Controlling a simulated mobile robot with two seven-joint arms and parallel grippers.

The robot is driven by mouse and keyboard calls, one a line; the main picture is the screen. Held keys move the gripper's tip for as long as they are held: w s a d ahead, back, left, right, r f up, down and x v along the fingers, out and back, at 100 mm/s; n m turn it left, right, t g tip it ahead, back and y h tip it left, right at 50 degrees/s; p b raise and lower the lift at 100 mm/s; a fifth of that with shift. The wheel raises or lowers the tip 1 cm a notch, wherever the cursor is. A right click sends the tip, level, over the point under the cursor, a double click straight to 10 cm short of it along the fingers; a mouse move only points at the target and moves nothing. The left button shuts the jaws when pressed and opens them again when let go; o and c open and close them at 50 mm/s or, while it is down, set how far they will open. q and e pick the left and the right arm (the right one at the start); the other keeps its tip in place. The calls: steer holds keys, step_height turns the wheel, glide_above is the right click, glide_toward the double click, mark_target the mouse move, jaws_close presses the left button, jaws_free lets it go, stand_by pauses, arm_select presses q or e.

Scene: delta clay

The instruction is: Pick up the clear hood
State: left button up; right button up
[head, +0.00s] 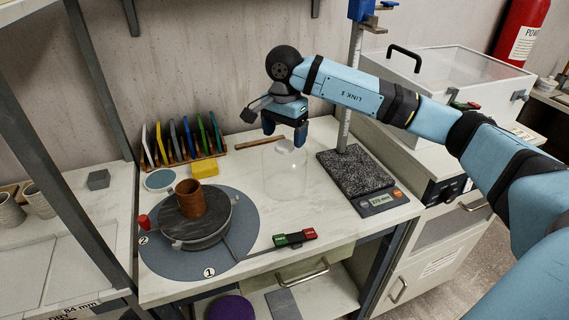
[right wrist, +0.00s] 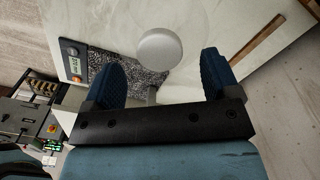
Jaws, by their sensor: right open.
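The clear hood (head: 285,178) is a see-through dome standing on the light bench top, between the turntable and the dark granite slab. A pale round knob (head: 286,146) sits on its top; the knob also shows in the right wrist view (right wrist: 160,47) as a whitish disc. My right gripper (head: 285,133) points down just above the knob. It is open, with its blue fingers apart and nothing between them. In the right wrist view the knob lies a little beyond the fingertips (right wrist: 162,72). My left gripper is not in view.
A brown clay cylinder (head: 190,199) stands on the turntable (head: 214,232) at left. A rack of coloured cards (head: 205,155) and a yellow block (head: 204,168) are behind. The granite stand (head: 358,172) with a tall post is close on the right.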

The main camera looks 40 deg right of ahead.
mark_target(285, 144)
step_height(285, 144, down, 3)
steer(key=shift+f, duration=0.1)
steer(key=c, duration=1.3)
